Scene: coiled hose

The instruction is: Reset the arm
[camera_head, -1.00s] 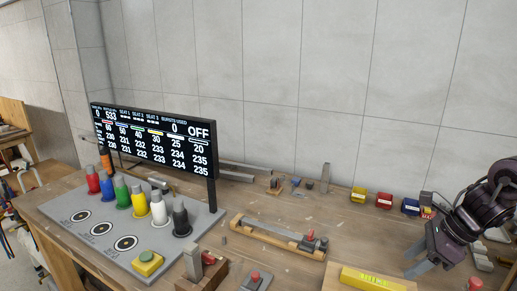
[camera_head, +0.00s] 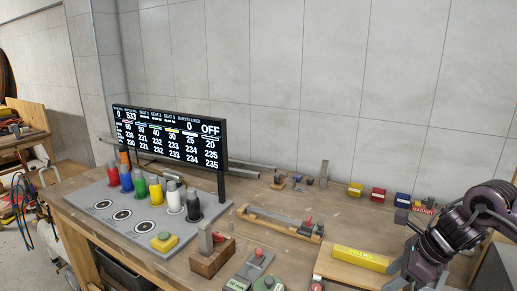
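My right arm comes in from the right edge. Its dark gripper (camera_head: 398,280) hangs low over the right part of the bench, beside a wooden board with a yellow bar (camera_head: 360,259). It appears to hold nothing, but its finger gap is not clear. My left gripper is not in view. No coiled hose can be made out.
Several small coloured boxes sit at the back right, including a red one (camera_head: 378,194).

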